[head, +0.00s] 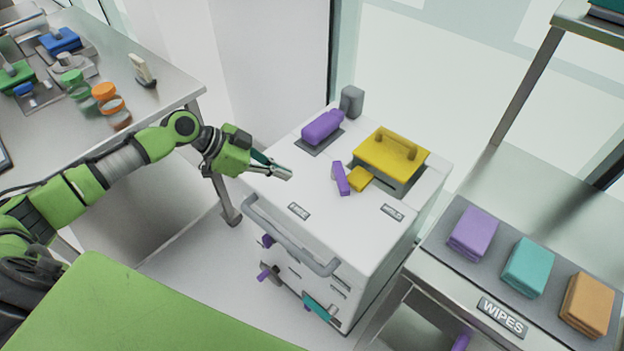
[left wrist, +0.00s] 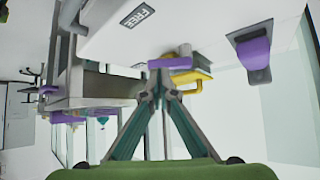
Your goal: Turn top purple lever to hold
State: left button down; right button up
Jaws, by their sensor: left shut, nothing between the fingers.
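The top purple lever (head: 340,178) lies on the white top of the cart (head: 350,232), between the FREE label (head: 298,210) and the HOLD label (head: 392,211). Its long side runs roughly front to back. My left gripper (head: 288,174) is shut and empty above the cart top, left of the lever. In the left wrist view, the lever (left wrist: 172,63) appears just beyond the fingertips (left wrist: 160,68); I cannot tell whether they touch. A yellow block (head: 361,179) sits beside the lever. My right gripper is not in view.
A yellow handled lid (head: 392,156) and a purple block (head: 322,127) stand behind on the cart. A grey rail handle (head: 285,238) crosses the cart's front. Wipes (head: 474,233) lie on the right bench. The left bench (head: 160,88) holds containers.

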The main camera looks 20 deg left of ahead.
aim_at(340, 181)
pick_arm(q)
jog(key=b+x, duration=0.3)
jog(key=x, duration=0.7)
jog(key=shift+d+f, duration=0.1)
jog(key=shift+f, duration=0.05)
jog(key=shift+w+d+r, duration=0.15)
jog(key=shift+w+d, duration=0.2)
jog(key=shift+d, duration=0.15)
jog(key=shift+w+d+r, duration=0.2)
jog(key=shift+w+d, duration=0.1)
jog(key=shift+d, duration=0.25)
jog(key=shift+w+d+f+p, duration=0.1)
jog(key=shift+w+d+p, duration=0.2)
jog(key=shift+d, duration=0.2)
